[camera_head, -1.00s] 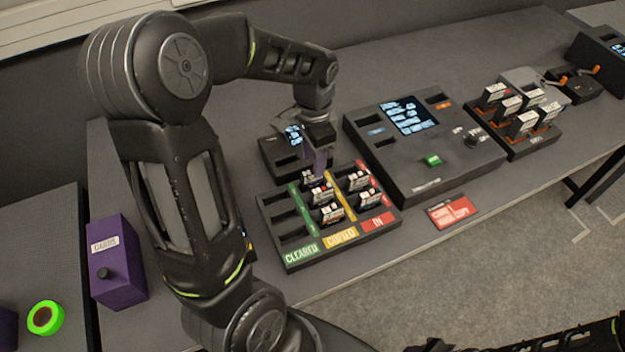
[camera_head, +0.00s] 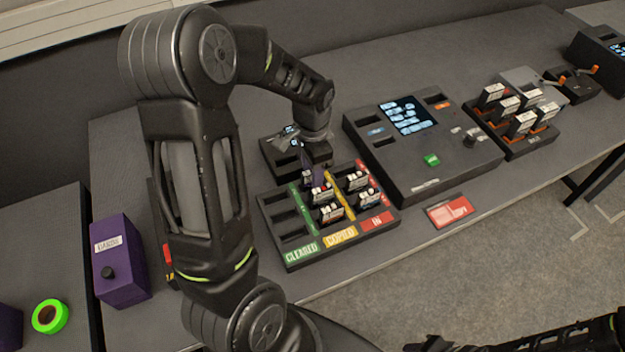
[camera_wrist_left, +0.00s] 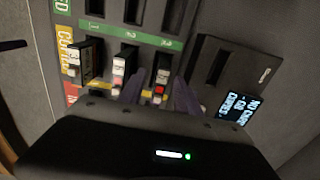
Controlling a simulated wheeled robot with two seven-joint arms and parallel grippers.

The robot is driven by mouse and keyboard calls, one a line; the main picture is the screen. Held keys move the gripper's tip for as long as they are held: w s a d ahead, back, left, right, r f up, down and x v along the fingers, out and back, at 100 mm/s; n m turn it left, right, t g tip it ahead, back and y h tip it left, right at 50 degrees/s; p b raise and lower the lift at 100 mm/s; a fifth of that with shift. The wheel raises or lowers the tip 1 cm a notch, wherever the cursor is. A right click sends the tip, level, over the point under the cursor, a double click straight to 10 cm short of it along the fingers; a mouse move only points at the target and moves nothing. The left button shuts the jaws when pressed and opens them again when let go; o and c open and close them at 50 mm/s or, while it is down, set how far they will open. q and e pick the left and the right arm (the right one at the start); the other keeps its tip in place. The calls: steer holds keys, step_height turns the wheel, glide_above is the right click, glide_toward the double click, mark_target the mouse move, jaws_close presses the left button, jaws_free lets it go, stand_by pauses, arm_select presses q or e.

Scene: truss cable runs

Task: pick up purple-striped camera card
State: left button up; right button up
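A dark tray (camera_head: 318,247) has CLEARED, COPIED and IN columns, with several camera cards upright in its slots. My left gripper (camera_head: 311,176) is low over the back of the tray, by the rear cards. In the left wrist view, its purple fingers (camera_wrist_left: 158,90) are apart, one on each side of a card with a white and red end (camera_wrist_left: 162,74). I cannot tell whether they touch it. Two more cards stand to its left, the middle card (camera_wrist_left: 120,62) and the far card (camera_wrist_left: 86,58). A purple stripe cannot be made out on any card. My right gripper cannot be made out clearly.
A small reader with a screen (camera_head: 272,158) stands right behind the tray. A large console (camera_head: 430,176) is to the right, with a red label plate (camera_head: 450,211) in front. A rack of cards (camera_head: 528,146) stands farther right. A purple box (camera_head: 118,262) is at the left.

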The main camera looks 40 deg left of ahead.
arm_select(q)
steer(key=shift+c, duration=0.2)
jaws_close()
steer(key=shift+r, duration=0.15)
stand_by(0.4)
step_height(320, 180, up, 10)
steer(key=shift+f+b, duration=0.1)
steer(key=shift+b, duration=0.6)
